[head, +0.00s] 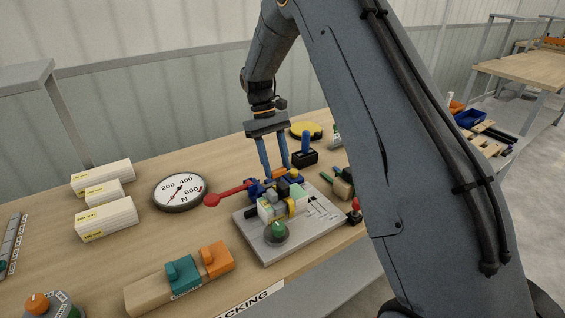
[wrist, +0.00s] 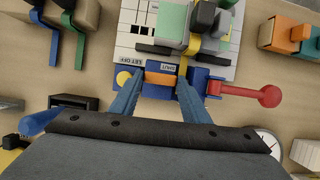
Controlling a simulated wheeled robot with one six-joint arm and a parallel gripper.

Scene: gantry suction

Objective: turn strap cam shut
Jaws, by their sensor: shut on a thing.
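The strap cam (wrist: 160,79), an orange and blue block, sits at the edge of a grey base plate (head: 290,248). It also shows small in the head view (head: 279,173). My gripper (wrist: 159,76) is shut on this block, one blue finger on each side; its fingers (head: 274,176) reach down to it in the head view. A yellow strap (wrist: 184,66) runs from beside the right finger over stacked blocks on the plate. A red lever with a round knob (wrist: 268,95) points right from a blue mount.
A round gauge (head: 180,191) and white boxes (head: 107,219) stand left of the plate. A green knob (head: 277,232) is at its front. Teal and orange clamps (head: 216,258) lie in front; a black holder (head: 305,158) stands behind.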

